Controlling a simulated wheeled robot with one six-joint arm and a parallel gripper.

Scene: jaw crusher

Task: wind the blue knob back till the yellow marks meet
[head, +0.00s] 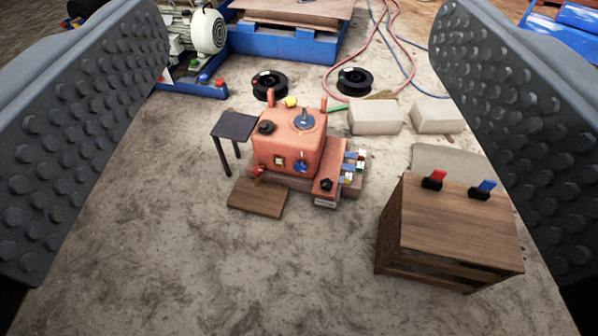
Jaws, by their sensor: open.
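The orange-red jaw crusher (287,143) stands on the dusty floor near the middle of the view. A small blue knob (300,166) is on its front face, right of a small pale yellow-framed square (279,161). A blue-grey round dial (303,120) lies on its top. A yellow part (291,102) shows at the top back edge. Yellow marks at the blue knob are too small to make out. My gripper (303,45) is open and empty, its two studded grey pads wide apart at the left and right, with the crusher in view between them and well apart from both.
A small dark table (234,126) stands close left of the crusher, and a wooden board (257,197) lies before it. A wooden crate (450,235) with red and blue switches is at right. Pale blocks (375,117), black spools (270,84) and hoses lie behind. The front floor is clear.

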